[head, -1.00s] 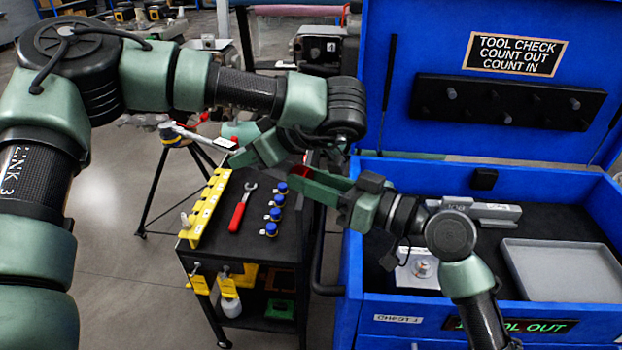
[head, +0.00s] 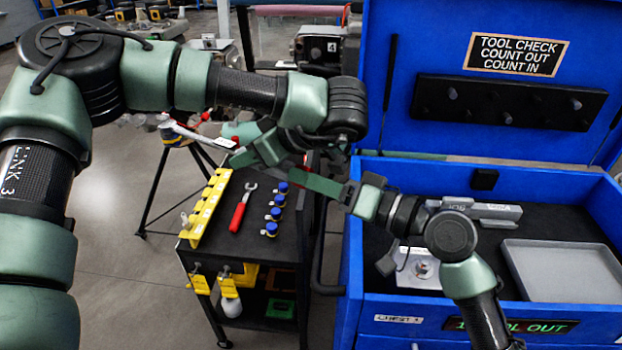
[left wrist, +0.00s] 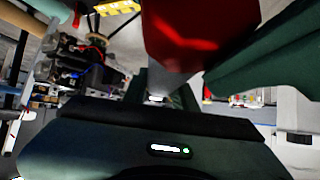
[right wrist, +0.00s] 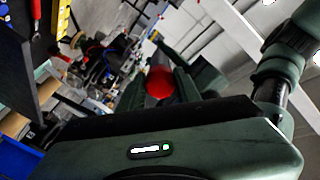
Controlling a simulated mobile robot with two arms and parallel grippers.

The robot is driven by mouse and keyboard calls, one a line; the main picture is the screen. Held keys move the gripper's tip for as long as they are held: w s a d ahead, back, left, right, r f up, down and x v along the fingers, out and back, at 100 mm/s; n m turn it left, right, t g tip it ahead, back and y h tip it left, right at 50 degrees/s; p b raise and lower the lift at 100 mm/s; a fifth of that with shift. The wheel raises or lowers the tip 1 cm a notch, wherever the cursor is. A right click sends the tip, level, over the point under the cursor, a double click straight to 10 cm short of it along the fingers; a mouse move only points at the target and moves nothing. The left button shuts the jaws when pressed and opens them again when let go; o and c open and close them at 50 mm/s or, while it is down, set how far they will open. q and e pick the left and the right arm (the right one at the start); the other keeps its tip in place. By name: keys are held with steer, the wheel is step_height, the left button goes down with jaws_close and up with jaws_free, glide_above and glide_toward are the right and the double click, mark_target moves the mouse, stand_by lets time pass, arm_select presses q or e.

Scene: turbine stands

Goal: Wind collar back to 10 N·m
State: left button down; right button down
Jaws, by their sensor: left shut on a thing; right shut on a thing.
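My right gripper (head: 293,178) is shut around the red end of the wrench, which shows as a round red face (right wrist: 160,83) between the fingers in the right wrist view. The collar's scale cannot be read.
A black cart (head: 262,188) below the grippers carries a red-handled spanner (head: 241,207), several blue-capped items (head: 276,214) and a yellow rack (head: 205,208). The open blue chest (head: 350,290) at right holds a grey tray (head: 563,270). The tripod (head: 152,190) stands at left.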

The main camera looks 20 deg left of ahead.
steer(key=shift+w+d+m, duration=0.15)
steer(key=shift+w+m, duration=0.1)
steer(key=shift+m, duration=0.15)
steer(key=c, duration=1.2)
jaws_free()
steer(key=shift+c, duration=0.2)
steer(key=shift+o, duration=1.2)
steer(key=shift+s, duration=0.1)
arm_select(q)
steer(key=shift+r, duration=0.1)
arm_select(e)
steer(key=v, duration=1.1)
steer(key=shift+d, duration=0.4)
steer(key=shift+s+f, duration=0.1)
